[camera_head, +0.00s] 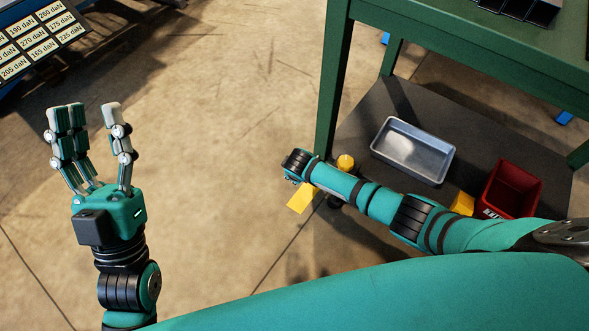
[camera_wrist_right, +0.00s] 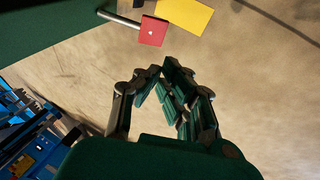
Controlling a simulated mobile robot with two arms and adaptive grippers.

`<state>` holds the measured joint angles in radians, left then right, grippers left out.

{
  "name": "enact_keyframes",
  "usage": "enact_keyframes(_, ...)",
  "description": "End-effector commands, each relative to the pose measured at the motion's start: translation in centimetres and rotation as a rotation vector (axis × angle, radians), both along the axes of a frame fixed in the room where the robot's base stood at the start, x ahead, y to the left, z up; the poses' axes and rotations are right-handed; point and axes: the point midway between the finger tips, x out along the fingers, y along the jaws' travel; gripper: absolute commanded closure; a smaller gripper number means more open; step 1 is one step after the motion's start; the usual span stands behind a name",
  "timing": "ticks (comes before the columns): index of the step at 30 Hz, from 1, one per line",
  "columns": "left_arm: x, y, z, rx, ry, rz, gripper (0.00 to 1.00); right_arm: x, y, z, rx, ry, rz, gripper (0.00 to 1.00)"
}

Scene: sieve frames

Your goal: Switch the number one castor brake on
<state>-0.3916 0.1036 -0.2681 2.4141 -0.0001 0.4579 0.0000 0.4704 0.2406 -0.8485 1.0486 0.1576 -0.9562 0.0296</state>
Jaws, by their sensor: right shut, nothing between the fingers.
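In the right wrist view, a red block (camera_wrist_right: 152,31) with a small white mark sits at the end of a metal rod, beside a yellow plate (camera_wrist_right: 186,16). No number is readable on either. My right gripper (camera_wrist_right: 161,70) is shut and empty, its fingertips a little short of the red block and apart from it. In the head view a yellow plate (camera_head: 301,199) shows by the green table's near leg, just below my right wrist; my right gripper is hidden there. My left gripper (camera_head: 90,110) is open and empty over bare floor at left.
The green table (camera_head: 470,38) has a dark lower shelf (camera_head: 360,120) with a metal tray (camera_head: 412,150) and a red bin (camera_head: 513,190). A yellow knob (camera_head: 345,163) stands near my right forearm. A label board (camera_head: 35,40) is at upper left. The middle floor is clear.

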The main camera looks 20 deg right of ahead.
Motion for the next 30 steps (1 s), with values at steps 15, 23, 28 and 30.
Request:
enact_keyframes(15,6.1,-0.3,-8.6,0.176,0.612,0.035,0.60,-2.2,0.9,3.7,0.001,0.000,0.001,1.00)
enact_keyframes(23,6.4,0.1,-12.1,0.226,0.802,0.044,0.60,-2.9,1.1,4.7,0.000,0.000,-0.001,1.00)
enact_keyframes(28,6.4,0.2,-12.9,0.237,0.841,0.046,0.60,-3.0,1.2,4.9,0.000,0.000,-0.001,1.00)
enact_keyframes(30,6.4,0.2,-13.0,0.237,0.844,0.046,0.60,-3.0,1.2,4.8,0.000,0.000,-0.001,1.00)
